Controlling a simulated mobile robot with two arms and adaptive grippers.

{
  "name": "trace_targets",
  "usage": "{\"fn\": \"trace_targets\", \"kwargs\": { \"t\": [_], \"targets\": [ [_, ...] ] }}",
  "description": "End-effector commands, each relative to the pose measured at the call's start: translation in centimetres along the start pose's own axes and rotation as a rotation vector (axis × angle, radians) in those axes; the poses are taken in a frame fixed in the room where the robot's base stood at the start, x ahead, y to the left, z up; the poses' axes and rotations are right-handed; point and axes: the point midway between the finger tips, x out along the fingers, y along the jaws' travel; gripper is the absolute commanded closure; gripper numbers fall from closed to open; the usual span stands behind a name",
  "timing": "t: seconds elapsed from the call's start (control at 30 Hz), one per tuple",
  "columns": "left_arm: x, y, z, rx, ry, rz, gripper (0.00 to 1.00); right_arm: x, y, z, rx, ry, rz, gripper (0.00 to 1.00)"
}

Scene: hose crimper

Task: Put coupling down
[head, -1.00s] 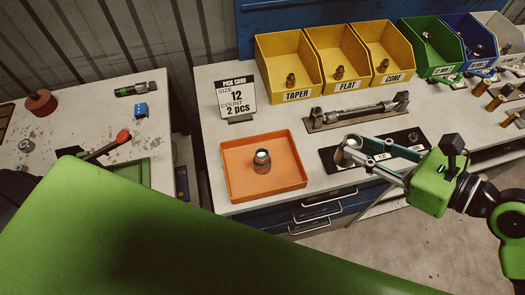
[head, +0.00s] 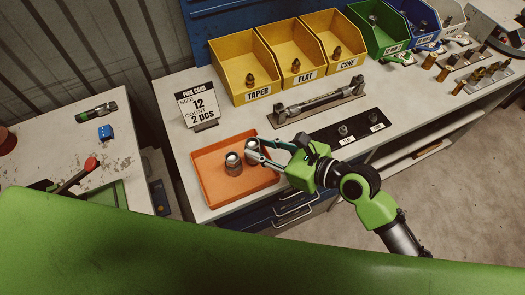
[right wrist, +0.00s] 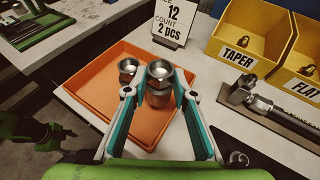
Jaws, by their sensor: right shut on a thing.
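My right gripper (head: 258,158) is shut on a silver metal coupling (head: 252,147) over the orange tray (head: 207,197). In the right wrist view this coupling (right wrist: 159,72) is upright between the two fingertips (right wrist: 155,93), over the tray (right wrist: 92,92). I cannot tell whether it touches the tray floor. A second silver coupling (head: 233,164) stands in the tray, just left of the held one; it also shows in the right wrist view (right wrist: 128,69).
The pick card (head: 199,107) reads size 12, count 2 pcs and stands behind the tray. Yellow bins (head: 246,72) marked taper, flat and cone line the back. A hose assembly (head: 318,103) lies on a holder. A black mat (head: 360,128) holds small fittings.

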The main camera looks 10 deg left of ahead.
Motion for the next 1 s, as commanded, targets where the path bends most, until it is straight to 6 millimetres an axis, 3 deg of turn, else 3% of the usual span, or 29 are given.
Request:
{"fn": "trace_targets", "kwargs": {
  "t": [0.13,0.53,0.57,0.6,0.63,1.0],
  "targets": [
    [-0.1,0.1,0.0,-0.001,0.0,0.001,0.52,0.6,-0.2,-2.0,0.001,0.005,-0.002,1.0],
    [-0.1,0.4,-0.1,-0.002,0.001,0.004,0.52,0.8,-0.2,-2.5,0.0,0.002,-0.003,1.0],
    [-0.1,0.4,-0.1,-0.002,0.001,0.004,0.52,0.8,-0.2,-2.7,0.0,0.005,-0.002,0.73],
    [-0.1,0.4,-0.1,-0.002,0.002,0.004,0.52,0.8,-0.2,-2.6,0.0,0.004,-0.002,0.62],
    [-0.1,0.4,-0.1,-0.001,0.002,0.004,0.52,0.8,-0.2,-2.6,0.0,0.004,-0.002,0.59],
    [-0.1,0.4,-0.2,0.0,0.003,0.005,0.52,0.7,-0.2,-2.3,-0.001,0.004,-0.002,0.59]
  ]
}}
